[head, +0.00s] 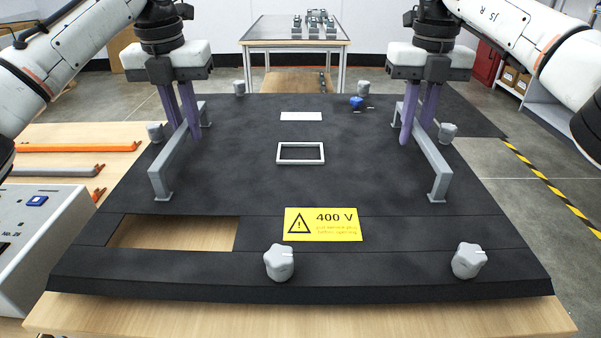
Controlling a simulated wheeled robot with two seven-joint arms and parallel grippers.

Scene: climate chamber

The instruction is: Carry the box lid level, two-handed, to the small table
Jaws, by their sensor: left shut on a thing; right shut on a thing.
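The box lid (230,190) is a large dark panel with a yellow 400 V label (322,224), a rectangular cutout and several grey knobs. It looks roughly level. My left gripper (182,112) is shut on the grey bar handle (175,158) at the lid's left side. My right gripper (418,118) is shut on the matching handle (430,160) at the right side. A light wooden surface (300,318) shows below the lid's front edge and through the cutout. Whether the lid touches it I cannot tell. A table (270,30) with a dark top stands at the back.
Small grey parts (315,22) stand on the back table. At left are a wooden surface with orange bars (80,148) and a grey control box (30,235). A blue piece (357,102) lies on the lid. Floor shows at right, with yellow-black tape (550,185).

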